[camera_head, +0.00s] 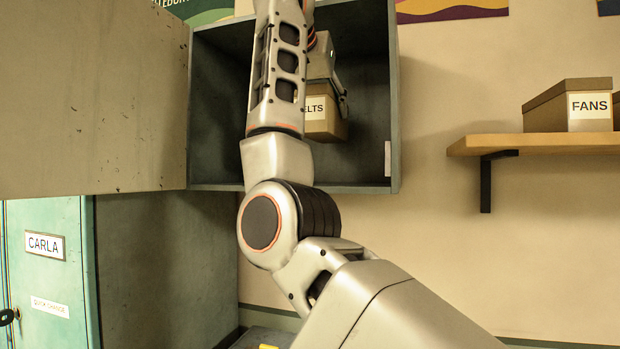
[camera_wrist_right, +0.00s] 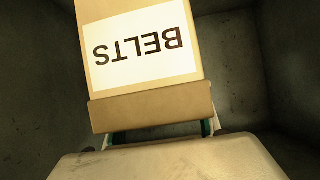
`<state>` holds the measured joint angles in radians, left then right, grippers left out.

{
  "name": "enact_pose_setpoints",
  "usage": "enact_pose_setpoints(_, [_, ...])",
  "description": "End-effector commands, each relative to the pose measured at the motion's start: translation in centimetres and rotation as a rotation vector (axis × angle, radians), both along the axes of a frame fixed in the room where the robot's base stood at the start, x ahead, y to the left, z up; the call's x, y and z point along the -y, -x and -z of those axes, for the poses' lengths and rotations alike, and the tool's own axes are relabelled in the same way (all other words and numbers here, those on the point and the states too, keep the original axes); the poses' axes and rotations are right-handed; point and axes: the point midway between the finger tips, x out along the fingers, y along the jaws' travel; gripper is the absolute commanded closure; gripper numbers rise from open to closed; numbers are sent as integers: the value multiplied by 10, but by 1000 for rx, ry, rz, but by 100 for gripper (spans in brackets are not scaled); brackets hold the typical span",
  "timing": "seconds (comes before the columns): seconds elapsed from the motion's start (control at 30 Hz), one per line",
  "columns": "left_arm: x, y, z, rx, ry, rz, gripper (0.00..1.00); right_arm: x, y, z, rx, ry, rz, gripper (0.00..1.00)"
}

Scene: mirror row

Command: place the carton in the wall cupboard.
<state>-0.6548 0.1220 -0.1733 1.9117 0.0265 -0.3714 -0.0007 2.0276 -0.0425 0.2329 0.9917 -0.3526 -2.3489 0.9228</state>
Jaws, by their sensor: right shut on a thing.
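The carton (camera_head: 326,126) is a brown box with a white BELTS label, upright in the head view, its left part hidden behind my right arm. My right gripper (camera_head: 328,88) is shut on the carton near its top. The wrist view shows the carton (camera_wrist_right: 145,110) close up, its label upside down, between the fingers (camera_wrist_right: 163,132). The wall cupboard (camera_head: 393,115) is a dark grey-green open box, and the carton shows within its opening. I cannot tell whether the carton touches the cupboard floor. My left gripper is not in view.
The cupboard door (camera_head: 90,100) stands open to the left. A wooden shelf (camera_head: 540,142) on the right holds a FANS box (camera_head: 570,105). Below left is a green locker (camera_head: 45,275) labelled CARLA. The cupboard has free room on both sides of the carton.

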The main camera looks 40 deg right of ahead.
Motion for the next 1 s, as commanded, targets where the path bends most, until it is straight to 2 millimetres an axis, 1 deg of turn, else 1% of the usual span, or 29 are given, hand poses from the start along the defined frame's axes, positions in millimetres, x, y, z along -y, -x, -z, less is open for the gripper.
enact_pose_setpoints(0.3, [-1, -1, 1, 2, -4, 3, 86, 0, 0, 43, 0, 1, 1, 80])
enact_pose_setpoints(0.57, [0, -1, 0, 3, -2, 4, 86, 0, 0, 62, 0, 1, 1, 80])
enact_pose_setpoints(0.7, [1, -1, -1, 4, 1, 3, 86, 0, -1, 82, -1, 2, 3, 80])
enact_pose_setpoints(0.8, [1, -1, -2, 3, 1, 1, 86, 0, 0, 92, 0, 1, 2, 80])
enact_pose_setpoints(0.9, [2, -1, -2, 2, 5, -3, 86, 0, 0, 97, 0, 1, 0, 80])
enact_pose_setpoints(1.0, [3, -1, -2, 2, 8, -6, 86, 0, 0, 97, 0, 2, 0, 80])
